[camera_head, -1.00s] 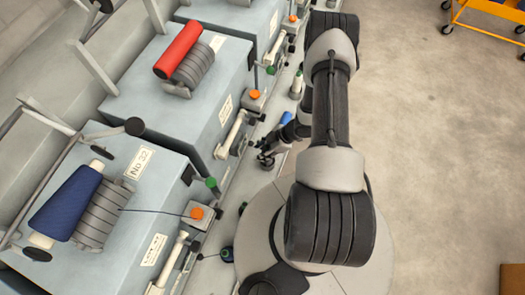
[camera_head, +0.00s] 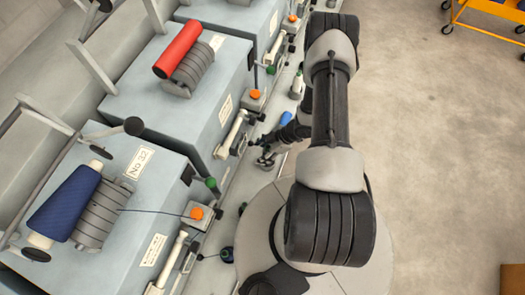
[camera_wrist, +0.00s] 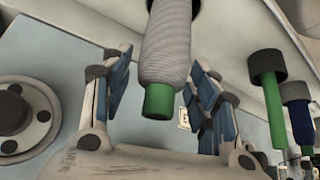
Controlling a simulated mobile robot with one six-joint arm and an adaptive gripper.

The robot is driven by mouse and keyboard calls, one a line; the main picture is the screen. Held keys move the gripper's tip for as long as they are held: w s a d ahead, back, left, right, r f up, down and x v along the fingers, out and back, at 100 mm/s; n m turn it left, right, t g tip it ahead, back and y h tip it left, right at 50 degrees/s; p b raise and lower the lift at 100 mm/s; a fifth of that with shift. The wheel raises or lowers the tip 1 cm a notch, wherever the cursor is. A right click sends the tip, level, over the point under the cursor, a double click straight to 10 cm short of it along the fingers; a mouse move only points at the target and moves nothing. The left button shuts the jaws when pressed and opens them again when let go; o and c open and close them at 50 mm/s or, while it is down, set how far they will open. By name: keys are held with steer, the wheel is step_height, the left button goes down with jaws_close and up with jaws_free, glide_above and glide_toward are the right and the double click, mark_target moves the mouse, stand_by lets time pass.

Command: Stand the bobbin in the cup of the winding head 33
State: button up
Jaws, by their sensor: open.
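In the wrist view a bobbin (camera_wrist: 166,55) of grey yarn on a green tube lies between the two fingers of my gripper (camera_wrist: 160,88). The fingers are open, with a visible gap on both sides of the bobbin. Its far end meets a dark cup-like ring (camera_wrist: 178,5), cut by the top edge; how deep it sits cannot be told. In the head view my gripper (camera_head: 264,158) is beside the row of winding heads, partly hidden by my arm, and the grey bobbin cannot be made out there. A number plate (camera_head: 140,162) is on the nearest machine, its last digit unclear.
A bare green tube (camera_wrist: 268,85) and a blue tube (camera_wrist: 300,120), each with a dark cup, stand right of my gripper in the wrist view. A round grey disc (camera_wrist: 25,118) is at left. Blue (camera_head: 66,205) and red (camera_head: 178,49) yarn packages lie on the machines.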

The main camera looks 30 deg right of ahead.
steer(key=p+v, duration=0.4)
steer(key=v, duration=0.8)
steer(key=w+d+r+m+t+h, duration=0.1)
steer(key=w+d+r+h, duration=0.3)
steer(key=r, duration=0.3)
steer(key=w+d+r+m+h, duration=0.1)
steer(key=w+d+r+h, duration=0.1)
steer(key=w+d+r, duration=0.35)
steer(key=a+r+m+h, duration=0.3)
steer(key=r+m+h, duration=0.1)
steer(key=r, duration=1.8)
steer(key=s+a+r+m, duration=0.4)
steer(key=s+a+r, duration=0.2)
steer(key=a+r, duration=0.25)
steer(key=s+a+r+m+y, duration=0.2)
steer(key=s+a+r+y, duration=0.2)
steer(key=s+a, duration=0.9)
steer(key=shift+s+a, duration=0.35)
steer(key=shift+s, duration=0.05)
steer(key=shift+c, duration=0.6)
